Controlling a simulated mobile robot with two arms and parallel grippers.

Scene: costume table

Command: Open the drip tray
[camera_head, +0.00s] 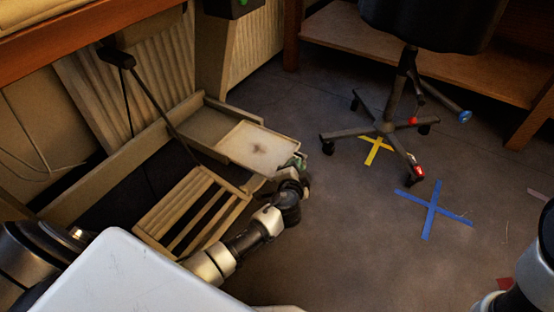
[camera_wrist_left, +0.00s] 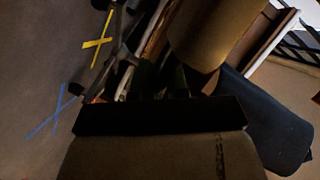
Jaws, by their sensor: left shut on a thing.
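The drip tray (camera_head: 257,147) is a pale, shallow tray with a brown stain in its middle. It sticks out over the floor from a low beige frame by the wall. My left gripper (camera_head: 297,163) is at the tray's outer right corner, shut on its edge. The fingertips are small and partly hidden by the wrist. The left wrist view is dark, and the grip itself is hard to make out there. My right gripper is not in view; only part of that arm shows at the right edge.
A slatted wooden rack (camera_head: 192,212) lies just left of my left forearm. An office chair base (camera_head: 385,128) stands on the floor to the right, near yellow tape (camera_head: 376,151) and a blue tape cross (camera_head: 432,209). The floor between tray and chair is clear.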

